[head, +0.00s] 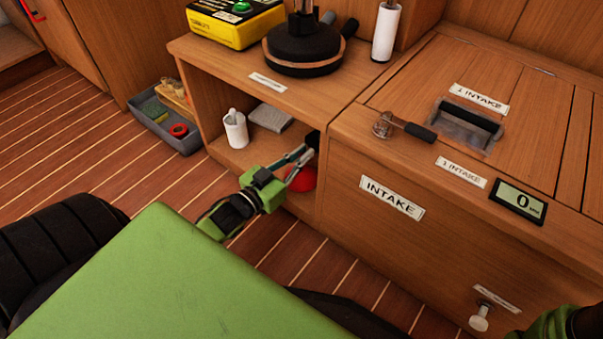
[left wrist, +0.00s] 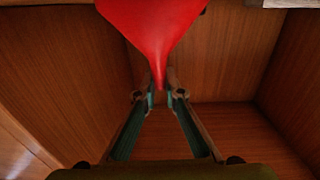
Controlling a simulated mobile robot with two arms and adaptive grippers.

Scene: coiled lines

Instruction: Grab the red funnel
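The red funnel (head: 303,181) is in the open lower compartment of the wooden cabinet, low and near its right wall. My left gripper (head: 305,154) reaches into this compartment and partly covers the funnel in the head view. In the left wrist view the funnel (left wrist: 155,28) has its wide part at the top edge and its narrow spout between my two fingertips (left wrist: 161,93). The fingertips are close to the spout on both sides. I cannot tell whether they press on it. My right gripper is not in view.
A grey tray (head: 185,143) with small items stands on the floor at left.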

